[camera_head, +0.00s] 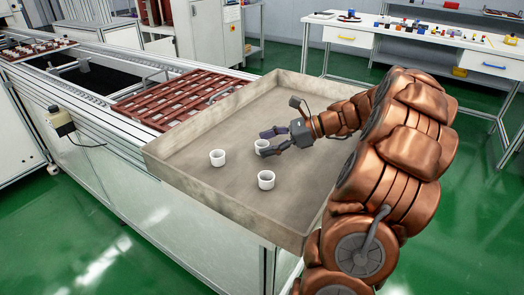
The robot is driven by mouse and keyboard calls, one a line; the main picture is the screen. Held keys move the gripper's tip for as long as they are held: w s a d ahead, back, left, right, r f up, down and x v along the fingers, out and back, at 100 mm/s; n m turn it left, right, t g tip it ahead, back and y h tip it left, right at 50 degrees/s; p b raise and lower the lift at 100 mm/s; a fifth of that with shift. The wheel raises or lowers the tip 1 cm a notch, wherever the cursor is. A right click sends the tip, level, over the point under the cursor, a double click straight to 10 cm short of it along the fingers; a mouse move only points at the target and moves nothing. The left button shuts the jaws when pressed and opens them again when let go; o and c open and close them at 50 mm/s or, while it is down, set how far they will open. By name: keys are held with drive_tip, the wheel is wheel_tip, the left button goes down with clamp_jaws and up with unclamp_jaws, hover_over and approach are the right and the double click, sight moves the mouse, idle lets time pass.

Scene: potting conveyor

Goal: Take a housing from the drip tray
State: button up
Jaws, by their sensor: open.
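The drip tray (200,188) is a wide, shallow grey-beige tray with raised walls, at the end of the conveyor. Three small white cup-shaped housings show in it. One housing (217,158) stands at the left, one (266,180) stands nearer the front, and one (262,147) is at my gripper. My gripper (270,141) is open, low over the tray, with its dark fingers pointing left. The fingers are close around or beside that third housing and hide part of it. I cannot tell whether they touch it.
A red-brown slatted rack (180,97) lies on the conveyor (100,75) behind the tray. A white workbench (400,38) with small coloured parts stands at the back right. The left and front of the tray floor are mostly clear.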

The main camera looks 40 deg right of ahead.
drive_tip(key=c, duration=0.9)
